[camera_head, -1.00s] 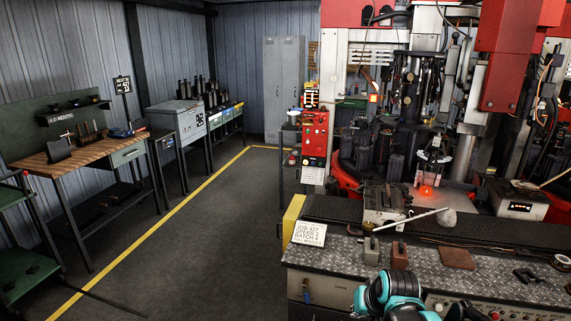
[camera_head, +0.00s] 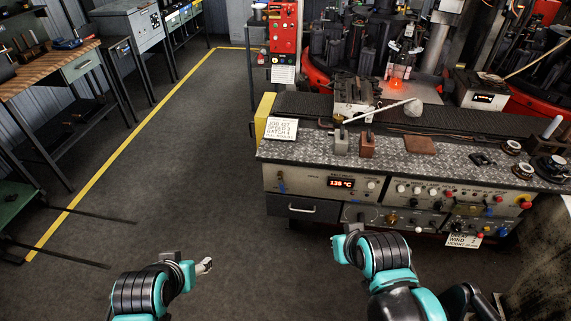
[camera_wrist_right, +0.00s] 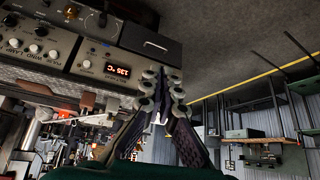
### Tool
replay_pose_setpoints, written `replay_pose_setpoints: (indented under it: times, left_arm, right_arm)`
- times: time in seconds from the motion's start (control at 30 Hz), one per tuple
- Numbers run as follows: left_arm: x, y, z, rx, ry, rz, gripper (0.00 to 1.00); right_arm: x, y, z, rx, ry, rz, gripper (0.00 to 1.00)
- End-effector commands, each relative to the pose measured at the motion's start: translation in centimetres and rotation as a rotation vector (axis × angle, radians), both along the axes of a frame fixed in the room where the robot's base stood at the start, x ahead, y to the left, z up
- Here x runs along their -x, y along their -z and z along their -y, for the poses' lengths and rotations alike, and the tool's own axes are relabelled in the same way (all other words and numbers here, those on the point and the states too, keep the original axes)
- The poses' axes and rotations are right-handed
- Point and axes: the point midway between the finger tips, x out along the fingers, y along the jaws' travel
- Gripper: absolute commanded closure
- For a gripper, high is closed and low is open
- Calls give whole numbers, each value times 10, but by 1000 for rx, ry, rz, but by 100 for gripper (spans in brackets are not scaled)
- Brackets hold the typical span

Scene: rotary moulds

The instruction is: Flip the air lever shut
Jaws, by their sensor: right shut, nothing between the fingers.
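My right gripper (camera_head: 339,247) is in front of and below the console, apart from the lever. In the right wrist view its dark fingers (camera_wrist_right: 160,112) meet, shut and empty. I cannot make out the lever in that upside-down view. My left gripper (camera_head: 205,266) hangs over the floor at lower left; its finger opening is unclear.
A drawer (camera_head: 302,209) with a handle lies below the panel's left end. Knobs and buttons fill the panel to the right. The chequered console top (camera_head: 460,160) carries blocks and a sign card (camera_head: 296,129). Open floor (camera_head: 190,180) lies left of the console.

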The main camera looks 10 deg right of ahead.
Motion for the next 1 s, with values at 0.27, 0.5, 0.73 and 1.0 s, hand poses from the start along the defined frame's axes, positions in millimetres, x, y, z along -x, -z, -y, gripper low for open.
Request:
replay_pose_setpoints:
  times: [0.27,0.5,0.73,1.0]
  left_arm:
    - [0,-7,0,0,0,0,44]
    - [0,-12,0,0,0,0,44]
    - [0,-16,0,0,0,0,44]
    - [0,-20,0,0,0,0,44]
  right_arm:
    - [-97,-19,-5,-104,24,-48,100]
    - [-190,4,-5,-205,38,-88,100]
    - [-270,59,-1,-301,46,-122,100]
    - [-322,124,5,-379,49,-145,100]
